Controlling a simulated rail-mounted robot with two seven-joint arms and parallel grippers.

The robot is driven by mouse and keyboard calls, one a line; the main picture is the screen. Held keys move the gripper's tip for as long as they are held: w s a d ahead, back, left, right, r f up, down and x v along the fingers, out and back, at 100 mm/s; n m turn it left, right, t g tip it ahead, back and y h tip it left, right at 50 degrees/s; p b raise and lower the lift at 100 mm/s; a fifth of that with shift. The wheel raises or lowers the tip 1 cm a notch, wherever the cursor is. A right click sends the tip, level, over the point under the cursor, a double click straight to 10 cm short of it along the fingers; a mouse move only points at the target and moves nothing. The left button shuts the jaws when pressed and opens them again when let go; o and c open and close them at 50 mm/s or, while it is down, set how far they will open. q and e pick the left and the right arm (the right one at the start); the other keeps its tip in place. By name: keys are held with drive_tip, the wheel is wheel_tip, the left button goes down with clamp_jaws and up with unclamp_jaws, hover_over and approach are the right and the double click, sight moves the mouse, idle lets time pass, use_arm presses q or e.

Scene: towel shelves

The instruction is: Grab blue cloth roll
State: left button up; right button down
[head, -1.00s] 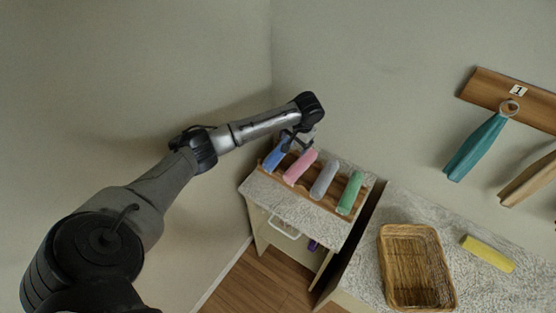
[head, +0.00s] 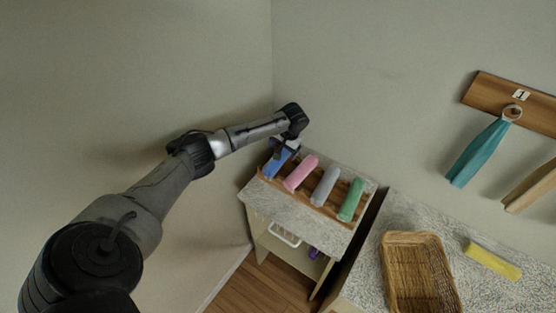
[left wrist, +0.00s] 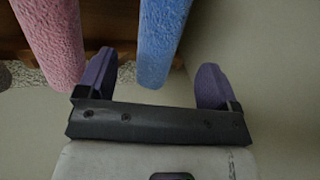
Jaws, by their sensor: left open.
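The blue cloth roll (head: 274,165) lies at the left end of a row of rolls on a wooden rack (head: 323,208). My left gripper (head: 288,143) is over the far end of the blue roll in the head view. In the left wrist view the blue roll (left wrist: 160,38) reaches in between the two purple fingers of the left gripper (left wrist: 155,76). The fingers stand apart, with a gap on each side of the roll. A pink roll (left wrist: 52,40) is just left of the left finger there. My right gripper is not in view.
Pink (head: 301,173), grey (head: 325,186) and green (head: 351,199) rolls share the rack. The wall is close behind and left of it. A wicker basket (head: 387,262) and a yellow roll (head: 492,262) are on the right counter. Towels hang from a wall board (head: 483,88).

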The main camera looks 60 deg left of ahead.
use_arm(q)
drive_tip(key=shift+x, duration=2.45)
drive_tip(key=shift+s+d, duration=0.15)
drive_tip(key=shift+s, duration=0.05)
drive_tip(key=shift+c, duration=0.4)
drive_tip(key=c, duration=0.9)
drive_tip(key=shift+c, duration=0.2)
drive_tip(key=shift+r, duration=0.15)
